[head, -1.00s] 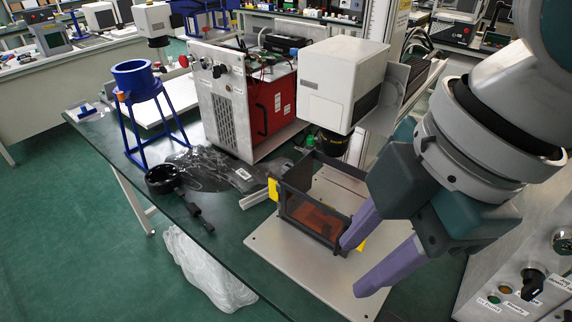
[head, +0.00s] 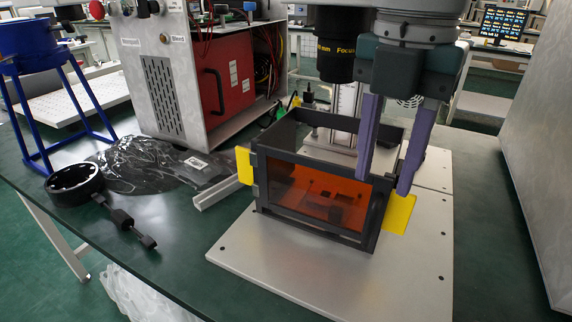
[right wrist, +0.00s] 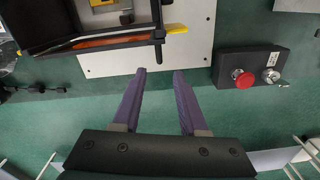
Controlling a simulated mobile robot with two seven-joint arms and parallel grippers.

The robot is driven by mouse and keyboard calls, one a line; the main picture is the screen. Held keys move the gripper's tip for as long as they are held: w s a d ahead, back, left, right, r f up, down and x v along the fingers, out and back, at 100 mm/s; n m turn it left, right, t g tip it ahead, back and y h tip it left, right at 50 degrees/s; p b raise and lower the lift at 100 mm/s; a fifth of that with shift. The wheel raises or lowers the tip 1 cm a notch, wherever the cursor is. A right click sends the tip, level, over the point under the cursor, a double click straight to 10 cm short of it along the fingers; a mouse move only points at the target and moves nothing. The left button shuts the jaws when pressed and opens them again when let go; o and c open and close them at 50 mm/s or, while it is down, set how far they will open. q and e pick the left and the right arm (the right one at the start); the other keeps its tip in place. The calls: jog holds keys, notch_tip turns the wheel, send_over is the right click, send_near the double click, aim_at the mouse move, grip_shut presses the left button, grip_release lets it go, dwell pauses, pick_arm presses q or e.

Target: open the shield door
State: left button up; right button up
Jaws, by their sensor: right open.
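The shield is a black-framed box with a see-through orange front door (head: 312,192), which looks shut in its frame. A yellow tab (head: 398,214) sticks out at its right front edge and another yellow tab (head: 244,166) at its left. My right gripper (head: 386,182) is open and empty, its purple fingers pointing down by the right front corner, just above the right tab in the picture. I cannot tell if they touch it. In the right wrist view the right tab (right wrist: 177,28) lies beyond the open fingers, apart from them. My left gripper is not in view.
The shield stands on a pale base plate (head: 285,283) under a lens (head: 336,45). A box with a red button (right wrist: 245,80) lies right of the plate in the wrist view. A black ring tool (head: 75,183) and a blue stand (head: 40,85) are at left.

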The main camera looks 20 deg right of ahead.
aim_at(374, 211)
notch_tip(374, 211, down, 8)
jog(key=shift+r+b, duration=0.2)
jog(key=shift+b, duration=0.5)
jog(key=c, duration=0.7)
